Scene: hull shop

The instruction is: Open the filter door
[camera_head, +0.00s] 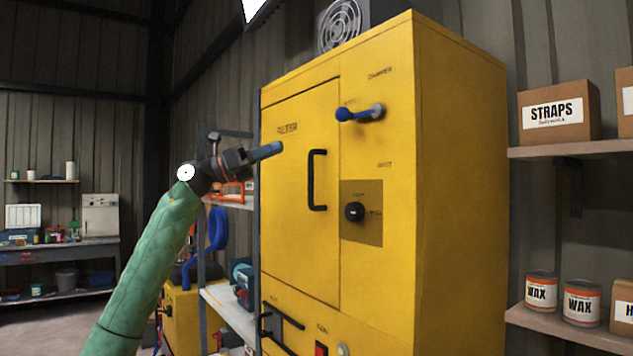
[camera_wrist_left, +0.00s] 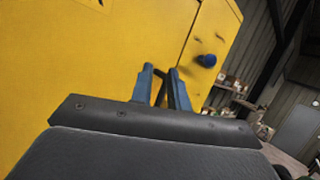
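The filter door (camera_head: 285,215) is a tall yellow panel marked FILTER on the front of the yellow cabinet. It looks closed and flush. Its black upright bar handle (camera_head: 312,180) is near the door's right edge. My left gripper (camera_head: 272,150) is in front of the door, its fingertips pointing right, a little left of the handle's top. In the left wrist view, its two blue fingers (camera_wrist_left: 160,70) are apart. A dark bar shows between them, probably the handle (camera_wrist_left: 162,92); I cannot tell whether they touch it. My right gripper is not in view.
Right of the door are a blue lever (camera_head: 360,113) and a black knob (camera_head: 354,212). Another black handle (camera_head: 280,328) is below. A shelf rack (camera_head: 228,305) stands left of the cabinet; shelves with wax cans (camera_head: 541,290) and a STRAPS box (camera_head: 558,112) are at right.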

